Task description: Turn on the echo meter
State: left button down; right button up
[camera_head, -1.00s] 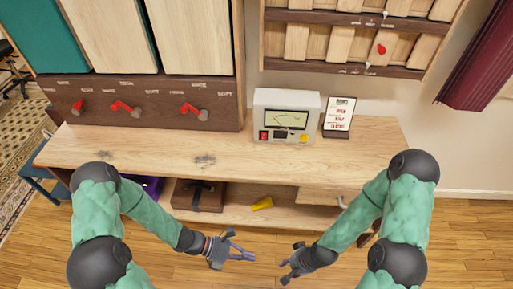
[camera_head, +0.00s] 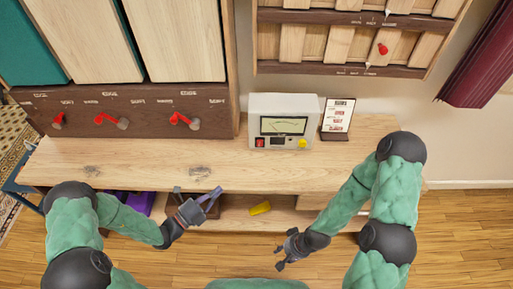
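The echo meter (camera_head: 283,121) is a white box with a needle dial, standing at the back of the wooden desk. It has a red switch at its lower left and a yellow knob at its lower right. Whether the switch is on is too small to tell. My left gripper (camera_head: 206,194) is open and empty at the desk's front edge, to the lower left of the meter. My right gripper (camera_head: 283,260) is low in front of the desk, over the floor, well below the meter. Its fingers are too small to judge.
A framed card (camera_head: 337,116) stands just right of the meter. A dark panel with red levers (camera_head: 118,122) lies to the left. The desk top (camera_head: 130,165) is mostly clear. A yellow object (camera_head: 260,208) lies on the shelf underneath.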

pick_arm(q)
jog(key=b, duration=0.5)
send_near(260, 143)
jog(key=d, duration=0.3)
jog(key=d+r, duration=0.1)
jog(key=d, duration=0.1)
jog(key=shift+s+d, duration=0.3)
jog(key=shift+s, duration=0.1)
jog(key=w, duration=0.1)
jog(key=w+b, duration=0.1)
jog(key=w, duration=0.1)
jog(key=shift+w+d+r, duration=0.1)
jog(key=shift+w+r, duration=0.05)
jog(key=shift+r, duration=0.05)
jog(key=shift+w+r+b, duration=0.2)
jog(key=shift+w+b, duration=0.15)
jog(key=shift+w, duration=0.2)
